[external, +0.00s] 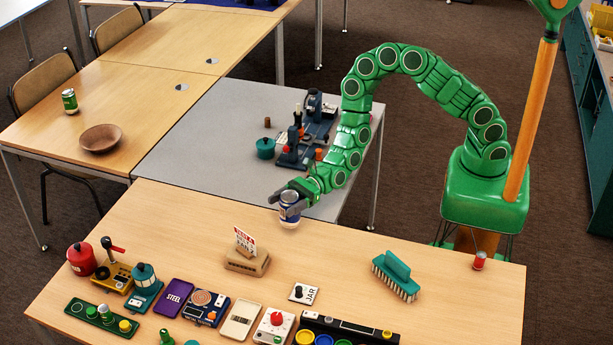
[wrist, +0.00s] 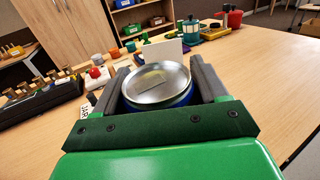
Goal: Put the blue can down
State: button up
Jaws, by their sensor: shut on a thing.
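The blue can (external: 289,217) is upright, dark blue and white, at the far edge of the front wooden table (external: 330,250). My gripper (external: 287,197) is shut on it, with one dark finger on each side. In the wrist view, the silver top of the blue can (wrist: 158,82) lies between my two fingers, and a little blue side shows below the rim. The can's base is close to the tabletop; I cannot tell whether it touches.
A sign on a wooden stand (external: 246,255) is left of the can; a small JAR sign (external: 304,293) is nearer. Several items line the front. Bare wood surrounds the can. A grey table (external: 205,140) lies behind.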

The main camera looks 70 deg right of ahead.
aim_at(282, 216)
jog(key=shift+f, duration=2.3)
jog(key=shift+f, duration=0.1)
jog(key=o, duration=1)
jog(key=shift+d, duration=0.2)
jog(key=shift+v, duration=5.85)
jog(key=shift+s, duration=0.1)
